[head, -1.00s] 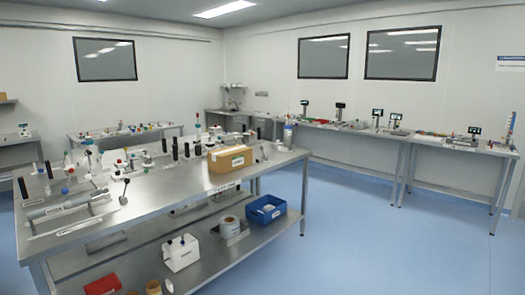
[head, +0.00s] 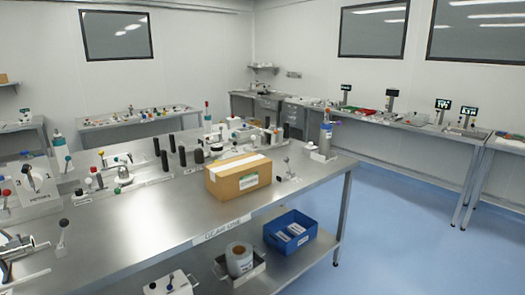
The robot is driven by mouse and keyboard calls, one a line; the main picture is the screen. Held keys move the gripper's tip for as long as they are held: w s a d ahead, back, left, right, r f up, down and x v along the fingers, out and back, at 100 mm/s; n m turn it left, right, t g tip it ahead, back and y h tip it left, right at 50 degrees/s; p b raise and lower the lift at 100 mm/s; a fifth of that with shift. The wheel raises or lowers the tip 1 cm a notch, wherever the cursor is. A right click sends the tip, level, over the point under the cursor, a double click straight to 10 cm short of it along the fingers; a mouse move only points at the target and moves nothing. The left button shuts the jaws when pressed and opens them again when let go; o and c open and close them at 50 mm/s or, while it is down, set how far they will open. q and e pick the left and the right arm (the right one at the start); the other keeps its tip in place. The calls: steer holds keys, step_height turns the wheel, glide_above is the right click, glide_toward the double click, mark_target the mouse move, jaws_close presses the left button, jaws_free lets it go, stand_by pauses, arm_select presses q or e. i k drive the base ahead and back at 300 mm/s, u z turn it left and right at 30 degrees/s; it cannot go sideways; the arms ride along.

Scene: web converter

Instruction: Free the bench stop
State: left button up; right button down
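A steel bench (head: 190,215) fills the left and middle of the head view, with several levers, knobs and black-handled controls along its far side. I cannot tell which of these is the bench stop. A taped cardboard box (head: 238,181) sits on the bench top near the front edge. A small lever with a grey knob (head: 287,163) stands just right of the box. Another ball-topped lever (head: 62,236) stands near the left front. Red knobs (head: 94,169) show on the left side. Neither of my grippers is in view.
A blue-grey cylinder (head: 325,140) stands at the bench's right end. Open blue floor (head: 400,235) lies to the right, before a long wall bench (head: 420,138).

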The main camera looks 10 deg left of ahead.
mark_target(287, 159)
steer(key=u, duration=0.4)
steer(key=i, duration=1.4)
steer(key=u, duration=0.4)
